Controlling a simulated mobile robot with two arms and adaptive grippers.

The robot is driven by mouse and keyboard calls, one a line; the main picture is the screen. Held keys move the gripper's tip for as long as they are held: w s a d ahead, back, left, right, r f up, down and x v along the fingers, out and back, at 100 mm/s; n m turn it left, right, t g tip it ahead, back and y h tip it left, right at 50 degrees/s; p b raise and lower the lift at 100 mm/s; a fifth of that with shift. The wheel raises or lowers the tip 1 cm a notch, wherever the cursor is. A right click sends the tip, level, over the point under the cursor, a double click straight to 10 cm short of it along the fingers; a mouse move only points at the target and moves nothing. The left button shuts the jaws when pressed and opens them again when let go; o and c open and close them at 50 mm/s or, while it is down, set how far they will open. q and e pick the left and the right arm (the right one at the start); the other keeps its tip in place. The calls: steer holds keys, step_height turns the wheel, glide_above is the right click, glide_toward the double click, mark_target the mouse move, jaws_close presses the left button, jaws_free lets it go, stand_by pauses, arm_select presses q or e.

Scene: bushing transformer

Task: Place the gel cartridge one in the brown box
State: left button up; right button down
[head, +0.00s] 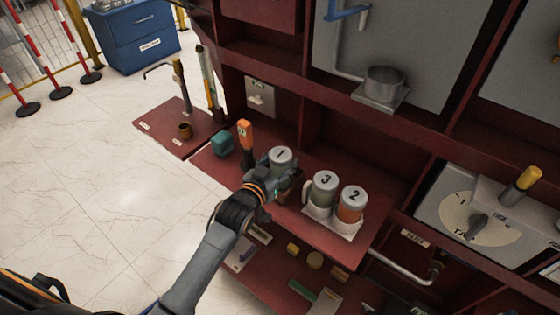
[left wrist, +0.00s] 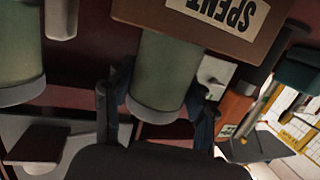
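Gel cartridge one (head: 281,157) is a green-grey cylinder with a pale cap marked 1. My left gripper (head: 272,172) has its fingers on either side of it, and appears shut on it. In the left wrist view, which is upside down, the cartridge (left wrist: 162,75) stands between the two fingers (left wrist: 158,95). The brown box (head: 292,190) is partly hidden by the gripper in the head view. In the left wrist view, the brown box (left wrist: 165,14) with a SPENT label covers the cartridge's lower end. The cartridge looks upright, within the box. My right gripper is out of view.
Cartridges 3 (head: 324,186) and 2 (head: 351,203) stand in a pale holder (head: 334,225) to the right. An orange-topped tool (head: 246,140) and a teal block (head: 222,143) are at the left. A lower shelf holds several small pieces.

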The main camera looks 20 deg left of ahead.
arm_select(q)
steer(key=o, duration=0.5)
steer(key=shift+c, duration=0.2)
steer(key=shift+s+r, duration=0.1)
steer(key=shift+r, duration=0.05)
steer(key=v, duration=1.2)
